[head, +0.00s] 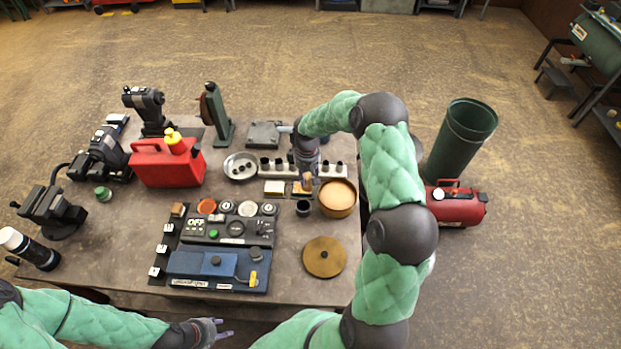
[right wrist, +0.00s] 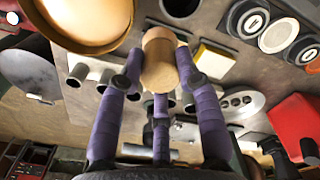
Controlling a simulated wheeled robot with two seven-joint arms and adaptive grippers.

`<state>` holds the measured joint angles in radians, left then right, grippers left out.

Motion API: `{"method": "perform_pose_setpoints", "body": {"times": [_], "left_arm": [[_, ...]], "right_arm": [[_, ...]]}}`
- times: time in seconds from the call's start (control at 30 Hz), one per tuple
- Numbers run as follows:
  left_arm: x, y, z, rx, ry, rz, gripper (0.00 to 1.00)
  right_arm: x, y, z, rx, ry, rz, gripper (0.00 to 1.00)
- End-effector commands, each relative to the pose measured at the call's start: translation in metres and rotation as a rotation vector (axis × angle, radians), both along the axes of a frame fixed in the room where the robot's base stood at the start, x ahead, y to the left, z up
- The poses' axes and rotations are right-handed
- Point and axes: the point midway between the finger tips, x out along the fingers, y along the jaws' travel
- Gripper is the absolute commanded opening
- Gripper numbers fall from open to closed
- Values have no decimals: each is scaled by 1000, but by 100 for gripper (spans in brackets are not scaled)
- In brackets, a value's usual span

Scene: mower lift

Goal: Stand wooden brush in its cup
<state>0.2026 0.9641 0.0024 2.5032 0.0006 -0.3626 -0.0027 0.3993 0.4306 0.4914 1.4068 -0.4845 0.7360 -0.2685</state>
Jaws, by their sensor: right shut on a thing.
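The wooden brush (right wrist: 158,60) shows in the right wrist view as a light-brown rounded wooden piece between my purple fingers. My right gripper (right wrist: 157,78) is shut on it. In the head view my right gripper (head: 307,176) points down, with a little of the wood showing at its fingertips; the rest of the brush is hidden. A small dark open cup (head: 303,207) stands on the table just in front of the gripper, apart from it. Its dark mouth also shows at the top of the right wrist view (right wrist: 180,6). My left gripper (head: 217,330) is empty, fingers apart, off the table's front edge.
A tan-filled round bowl (head: 338,197) stands close right of the cup. A pale yellow-topped block (head: 275,187) and a white rack (head: 331,171) are nearby. A brass disc (head: 324,257) and a control panel (head: 228,224) lie in front. Bare table separates them.

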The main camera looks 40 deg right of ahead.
Motion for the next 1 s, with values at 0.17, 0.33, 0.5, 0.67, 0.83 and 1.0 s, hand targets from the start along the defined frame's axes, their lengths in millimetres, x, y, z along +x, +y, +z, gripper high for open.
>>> {"method": "perform_pose_setpoints", "body": {"times": [0.17, 0.33, 0.5, 0.67, 0.83, 1.0], "left_arm": [[0, 0, -31, 0, 0, 0, 40], [0, 0, -41, 0, 0, 0, 40], [0, 0, -44, 0, 0, 0, 40], [0, 0, -49, 0, 0, 0, 40], [0, 0, -58, 0, 0, 0, 40], [0, 0, -69, 0, 0, 0, 40]], "right_arm": [[-15, 25, -16, -1, -3, 121, 8], [-24, 37, -19, -1, -3, 184, 8], [-27, 40, -21, 0, -2, 201, 8], [-27, 40, -29, -1, -1, 200, 8], [-27, 40, -44, -1, -1, 200, 8], [-26, 39, -62, 0, -2, 200, 8]]}}
